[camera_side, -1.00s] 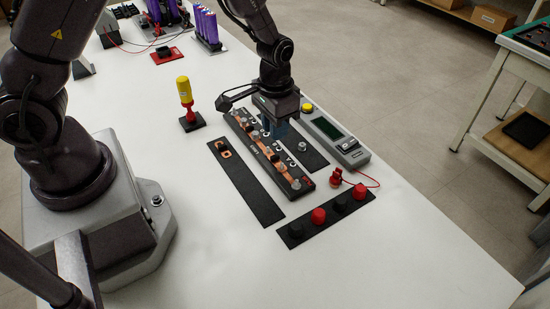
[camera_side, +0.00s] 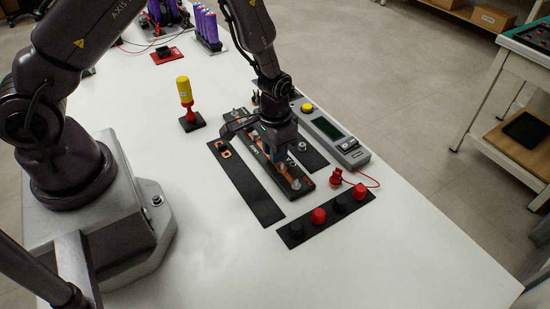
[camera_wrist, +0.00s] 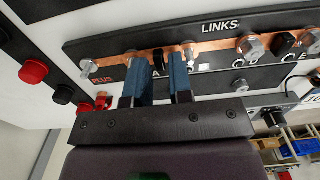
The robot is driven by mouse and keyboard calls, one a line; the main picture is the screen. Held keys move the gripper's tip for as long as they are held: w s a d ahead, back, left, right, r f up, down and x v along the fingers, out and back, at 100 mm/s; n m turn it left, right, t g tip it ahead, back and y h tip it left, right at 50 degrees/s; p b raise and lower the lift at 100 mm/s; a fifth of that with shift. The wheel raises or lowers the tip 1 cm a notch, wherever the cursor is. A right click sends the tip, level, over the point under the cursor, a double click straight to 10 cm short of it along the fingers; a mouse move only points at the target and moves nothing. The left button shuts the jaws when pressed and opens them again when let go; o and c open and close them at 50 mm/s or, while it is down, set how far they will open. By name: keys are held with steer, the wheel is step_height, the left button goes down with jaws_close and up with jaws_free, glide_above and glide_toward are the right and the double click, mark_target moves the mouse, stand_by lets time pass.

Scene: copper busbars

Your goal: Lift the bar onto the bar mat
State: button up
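A long dark block (camera_wrist: 225,32) labelled LINKS carries copper bars with bolts and black grips; it also shows in the side view (camera_side: 289,180). The copper bar (camera_wrist: 115,66) at its PLUS end lies along the block, partly hidden by my fingers. My gripper (camera_wrist: 164,58) points down over this bar, its two blue fingers apart around a black grip (camera_wrist: 160,63). Whether they touch it I cannot tell. In the side view my gripper (camera_side: 276,156) hides the block's middle. A long black mat (camera_side: 252,194) lies left of the block, with a small copper piece (camera_side: 223,149) at its far end.
A second dark mat (camera_side: 313,159) with a metal nut lies right of the block, beside a grey meter (camera_side: 337,140). A strip with red and black caps (camera_side: 318,216) lies in front. A yellow-handled tool (camera_side: 185,92) stands at left. The near table is clear.

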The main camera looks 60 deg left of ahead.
jaws_close()
steer(key=shift+r, duration=2.05)
steer(key=shift+d, duration=0.1)
steer(key=s+d, duration=0.1)
steer(key=d, duration=0.1)
steer(key=s+d, duration=0.2)
steer(key=shift+r, duration=0.2)
steer(key=s+n, duration=0.4)
steer(key=s, duration=0.1)
steer(key=shift+d+f+n, duration=0.2)
steer(key=shift+d+n, duration=0.2)
steer(key=shift+s+a+n, duration=0.1)
steer(key=shift+n, duration=0.4)
steer(key=shift+f, duration=1.9)
